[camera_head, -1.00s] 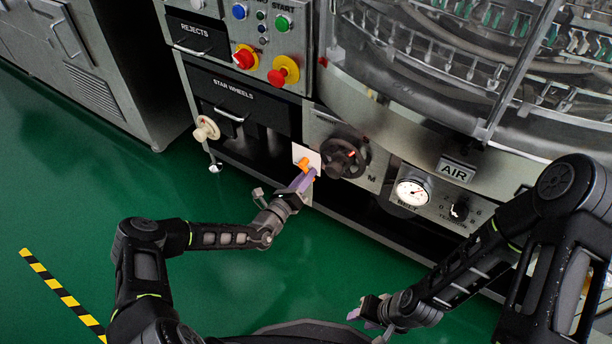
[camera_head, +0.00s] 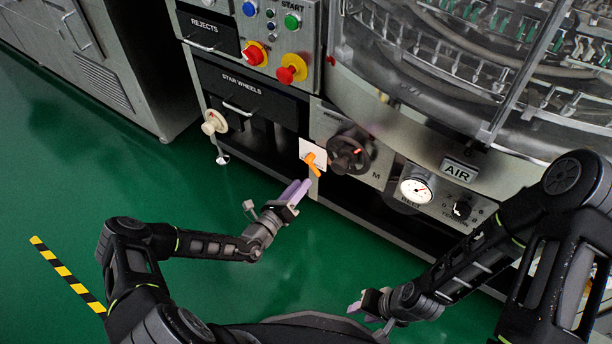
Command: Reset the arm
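My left gripper (camera_head: 297,190) has two purple fingers close together, pointing up and right at the machine front. It is just below and left of the orange handle (camera_head: 315,168) on a white plate (camera_head: 311,151); a small gap seems to separate them. Nothing shows between the fingers, but the space between them is too small to judge. My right gripper (camera_head: 357,304) is low in the middle, over the green floor, away from the machine. Its purple fingertips are small and partly hidden.
A grey cabinet (camera_head: 108,60) stands at the left. Green floor (camera_head: 120,180) is open at the left.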

